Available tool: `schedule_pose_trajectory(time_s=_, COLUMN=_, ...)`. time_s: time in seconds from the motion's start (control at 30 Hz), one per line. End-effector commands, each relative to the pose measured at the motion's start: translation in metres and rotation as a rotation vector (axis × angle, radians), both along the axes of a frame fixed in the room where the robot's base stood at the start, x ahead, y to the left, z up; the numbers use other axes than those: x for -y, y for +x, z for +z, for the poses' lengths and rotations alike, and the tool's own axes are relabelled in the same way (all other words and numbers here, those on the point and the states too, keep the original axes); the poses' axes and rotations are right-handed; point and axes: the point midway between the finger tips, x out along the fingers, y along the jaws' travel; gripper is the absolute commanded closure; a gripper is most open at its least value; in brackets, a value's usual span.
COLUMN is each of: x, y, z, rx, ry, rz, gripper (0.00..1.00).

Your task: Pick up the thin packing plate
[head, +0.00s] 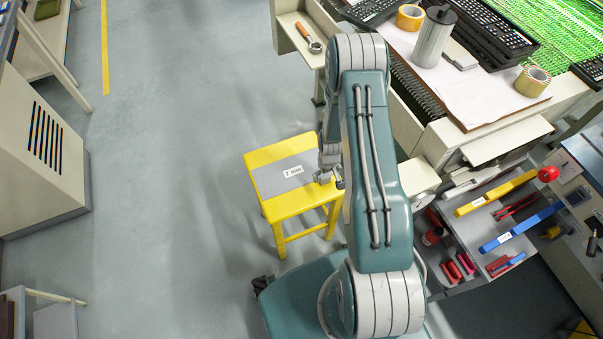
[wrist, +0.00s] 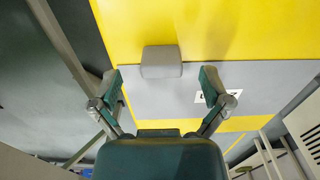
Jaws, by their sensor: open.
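The thin packing plate (head: 283,175) is a flat grey strip with a white label, lying across the yellow stool (head: 291,205). In the wrist view the grey plate (wrist: 255,85) lies over the yellow top, and a small rounded grey block (wrist: 162,62) sits at its edge; I cannot tell whether it is part of the plate. My gripper (head: 333,181) is at the right side of the stool. In the wrist view my gripper (wrist: 163,80) has its fingers spread and empty, with the block between and just beyond the tips. The right finger partly covers the label.
A desk with keyboards (head: 485,30), tape rolls (head: 411,17) and a grey cylinder (head: 434,38) stands at the right. Open shelves with red and blue tools (head: 523,225) are below it. A vented cabinet (head: 45,150) stands left. The floor between is clear.

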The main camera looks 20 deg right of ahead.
Motion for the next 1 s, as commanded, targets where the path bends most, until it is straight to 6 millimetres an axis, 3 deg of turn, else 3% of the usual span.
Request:
schedule_pose_trajectory(time_s=0.2, x=-0.001, y=0.000, z=-0.027, rx=-0.001, ry=0.000, rz=0.000, gripper=0.03)
schedule_pose_trajectory(time_s=0.47, x=0.000, y=0.000, z=-0.029, rx=0.001, ry=0.000, rz=0.000, gripper=0.03)
schedule_pose_trajectory(time_s=0.7, x=0.000, y=0.000, z=-0.029, rx=0.000, ry=0.000, rz=0.000, gripper=1.00)
schedule_pose_trajectory(time_s=1.0, x=-0.001, y=0.000, z=-0.029, rx=-0.001, ry=0.000, rz=0.000, gripper=1.00)
